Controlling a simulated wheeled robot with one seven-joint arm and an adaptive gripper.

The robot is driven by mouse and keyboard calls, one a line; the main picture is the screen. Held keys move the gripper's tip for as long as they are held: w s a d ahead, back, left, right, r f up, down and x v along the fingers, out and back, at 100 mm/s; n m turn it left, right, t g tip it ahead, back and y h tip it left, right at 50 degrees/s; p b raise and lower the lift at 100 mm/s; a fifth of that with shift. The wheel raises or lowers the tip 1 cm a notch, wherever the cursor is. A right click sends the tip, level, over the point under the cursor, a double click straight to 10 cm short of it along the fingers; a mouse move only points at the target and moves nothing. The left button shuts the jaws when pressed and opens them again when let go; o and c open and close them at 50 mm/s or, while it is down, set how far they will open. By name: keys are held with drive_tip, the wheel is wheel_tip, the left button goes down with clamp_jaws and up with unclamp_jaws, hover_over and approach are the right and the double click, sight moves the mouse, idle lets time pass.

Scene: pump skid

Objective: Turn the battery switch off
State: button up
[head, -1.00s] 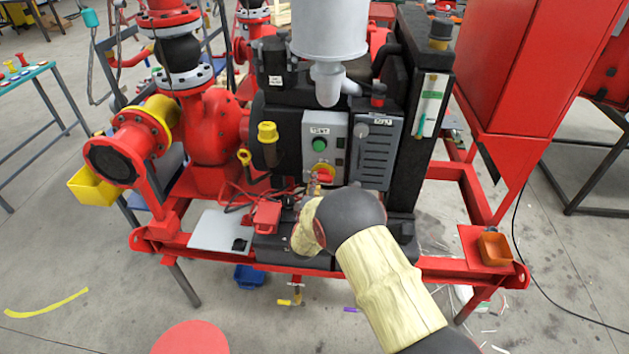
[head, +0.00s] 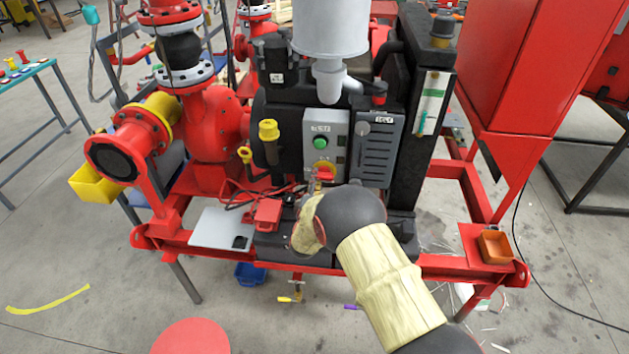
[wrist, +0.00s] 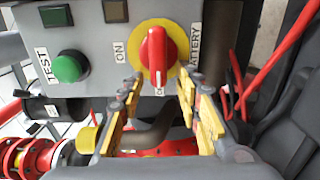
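The battery switch (wrist: 157,55) is a red knob on a round yellow plate, on a grey panel with the labels ON and BATTERY. In the wrist view its handle points up and down, its lower end toward my fingers. In the head view the switch (head: 324,173) shows low on the panel, partly hidden behind my arm. My gripper (wrist: 152,103) has yellow finger pads. The fingers are apart, on either side below the knob, with nothing between them. In the head view my arm hides the fingers.
A green TEST button (wrist: 71,66) sits left of the switch on the same panel (head: 336,130). Red cables (wrist: 265,75) run at the right in the wrist view. A red clamp (head: 267,214) and a black battery box lie below the panel. A vented grey box (head: 374,150) stands right of it.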

drive_tip(key=s, duration=1.2)
drive_tip(key=shift+a, duration=0.2)
drive_tip(key=s+d+r+m+g+y, duration=0.1)
drive_tip(key=s+d+r+m+g, duration=0.15)
drive_tip(key=r, duration=0.45)
drive_tip(key=s+d+r+m+g+y, duration=0.1)
drive_tip(key=d+r+m+g, duration=0.2)
drive_tip(key=r, duration=0.4)
drive_tip(key=s+d+r+m+g+y, duration=0.1)
drive_tip(key=s+d+r+m, duration=0.15)
drive_tip(key=d+r, duration=0.3)
drive_tip(key=s+d+r+m+g, duration=0.1)
drive_tip(key=s+d, duration=0.4)
drive_tip(key=s, duration=0.6)
drive_tip(key=s+d+r+m+g+h, duration=0.1)
drive_tip(key=s+d+m+g, duration=0.2)
drive_tip(key=s, duration=0.8)
drive_tip(key=s+d+r+m+g+h, duration=0.1)
drive_tip(key=s+d+m, duration=0.4)
drive_tip(key=s, duration=0.6)
drive_tip(key=shift+d+r+m+g, duration=0.35)
drive_tip(key=shift+d+m+g, duration=0.1)
drive_tip(key=shift+d, duration=0.8)
